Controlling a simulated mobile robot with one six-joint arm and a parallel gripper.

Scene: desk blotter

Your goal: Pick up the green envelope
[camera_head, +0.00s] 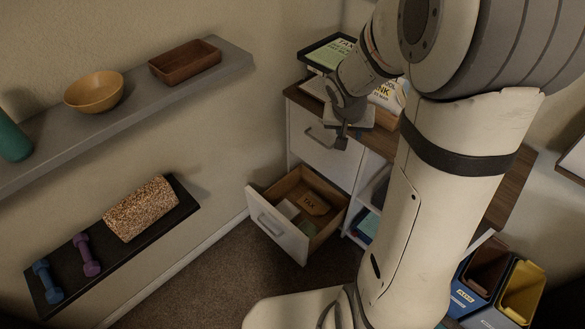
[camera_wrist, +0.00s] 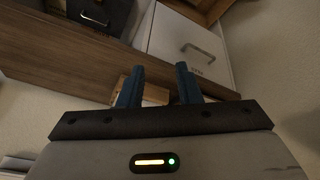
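My gripper (camera_head: 342,136) hangs in front of the desk's upper drawer front, above the open drawer (camera_head: 272,224), in the head view. In the wrist view its two blue fingers (camera_wrist: 158,85) stand apart, so it is open. A tan patch shows between them; I cannot tell what it is. A light green sheet or envelope (camera_head: 324,57) lies in the black tray on the desk. I cannot tell which green item is the envelope.
The wooden desk top (camera_head: 297,92) also carries white printed papers, partly behind my arm. Bins (camera_head: 522,291) stand at lower right.

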